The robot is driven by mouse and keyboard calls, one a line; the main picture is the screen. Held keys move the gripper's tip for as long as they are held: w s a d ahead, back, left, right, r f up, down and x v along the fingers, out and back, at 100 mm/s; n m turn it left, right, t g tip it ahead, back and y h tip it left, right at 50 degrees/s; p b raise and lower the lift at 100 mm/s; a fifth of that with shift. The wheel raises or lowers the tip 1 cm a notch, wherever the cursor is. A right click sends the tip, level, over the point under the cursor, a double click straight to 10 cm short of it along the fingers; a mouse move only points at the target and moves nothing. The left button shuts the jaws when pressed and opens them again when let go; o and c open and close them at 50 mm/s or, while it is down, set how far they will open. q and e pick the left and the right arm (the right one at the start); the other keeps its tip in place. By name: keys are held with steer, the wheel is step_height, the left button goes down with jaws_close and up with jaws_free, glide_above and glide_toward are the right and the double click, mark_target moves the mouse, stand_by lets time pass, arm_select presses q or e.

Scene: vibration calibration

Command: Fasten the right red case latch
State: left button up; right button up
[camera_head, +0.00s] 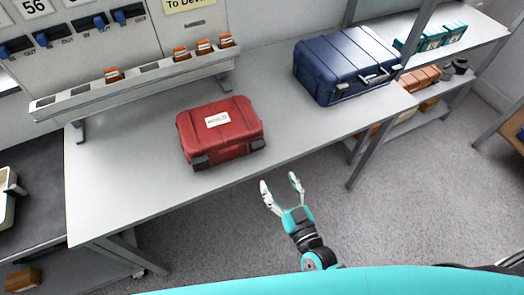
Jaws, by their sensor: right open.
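The red case (222,130) lies on the grey workbench, its front side with two dark latches turned toward me. The right red case latch (258,143) is at the right end of the front side; whether it is fastened is too small to tell. The left latch (200,162) is at the left end. My right gripper (281,181) is open and empty, in front of the bench edge, below and to the right of the right latch and apart from the case. My left gripper does not show.
The grey workbench (120,190) has free room left of and in front of the red case. A blue case (345,65) stands at its right end. A sloped rack (140,84) with several orange items runs along the back. Shelves (490,30) stand at the right.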

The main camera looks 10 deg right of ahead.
mark_target(258, 142)
steer(key=p+x, duration=0.1)
steer(key=x, duration=1)
steer(key=shift+w+a+r, duration=0.1)
steer(key=shift+w+a, duration=0.15)
steer(key=shift+w, duration=0.3)
steer(key=c, duration=1.1)
steer(key=shift+r+p, duration=0.1)
steer(key=shift+p, duration=0.3)
steer(key=shift+c, duration=0.4)
steer(key=g+p, duration=0.1)
steer(key=p, duration=0.2)
steer(key=r+g+p, duration=0.1)
steer(key=p, duration=0.3)
steer(key=w+g+h+p, duration=0.1)
steer(key=p, duration=0.3)
steer(key=shift+a+r+g, duration=0.1)
steer(key=shift+r+g, duration=0.2)
steer(key=shift+r, duration=0.05)
steer(key=shift+f+p, duration=0.2)
steer(key=shift+p, duration=0.25)
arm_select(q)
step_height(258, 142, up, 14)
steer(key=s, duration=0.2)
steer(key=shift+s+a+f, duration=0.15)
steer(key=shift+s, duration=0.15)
arm_select(e)
steer(key=shift+f, duration=0.15)
